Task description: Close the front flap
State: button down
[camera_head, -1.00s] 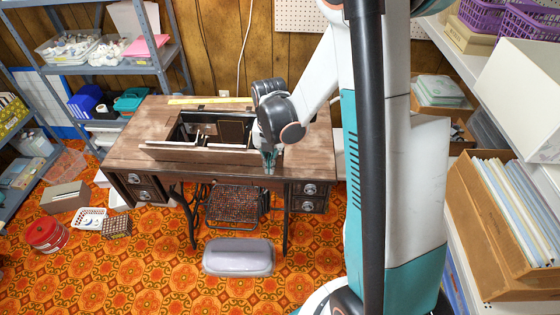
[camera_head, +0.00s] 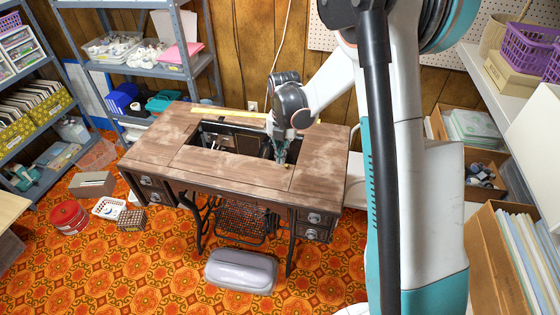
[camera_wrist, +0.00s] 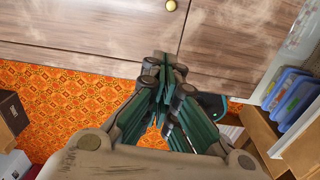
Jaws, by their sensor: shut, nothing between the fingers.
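The front flap (camera_head: 228,168) is a brown wooden panel at the front of the sewing table (camera_head: 330,150). It lies flat, looking level with the tabletop around it. A small brass knob (camera_head: 286,166) sits near its right end, and the knob (camera_wrist: 171,5) shows at the top of the wrist view. Behind the flap is the dark machine opening (camera_head: 235,138). My gripper (camera_head: 280,158) is at the right end of the opening, pointing down close to the flap. In the wrist view its fingers (camera_wrist: 166,62) are together and empty. Contact with the flap cannot be told.
A yellow strip (camera_head: 228,112) lies along the table's back. A grey machine cover (camera_head: 241,271) is on the patterned floor in front. Shelves stand at the left (camera_head: 170,75); boxes (camera_head: 470,130) stand at the right. A treadle (camera_head: 240,222) is under the table.

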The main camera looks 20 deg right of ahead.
jog(key=w+d+f, duration=0.1)
jog(key=w+d+f+g+b, duration=0.1)
jog(key=w, duration=0.1)
jog(key=w+d+f+g+y, duration=0.1)
jog(key=w, duration=0.1)
jog(key=shift+d+f, duration=0.15)
jog(key=shift+f, duration=0.15)
jog(key=shift+w+d+f+g+y+b, duration=0.25)
jog(key=shift+w+f+g+y, duration=0.1)
jog(key=shift+f+g, duration=0.1)
jog(key=shift+w+d+f+g+y+b, duration=0.15)
jog(key=shift+w+f+g+y+b, duration=0.1)
jog(key=shift+f+g+y, duration=0.15)
jog(key=shift+f, duration=0.1)
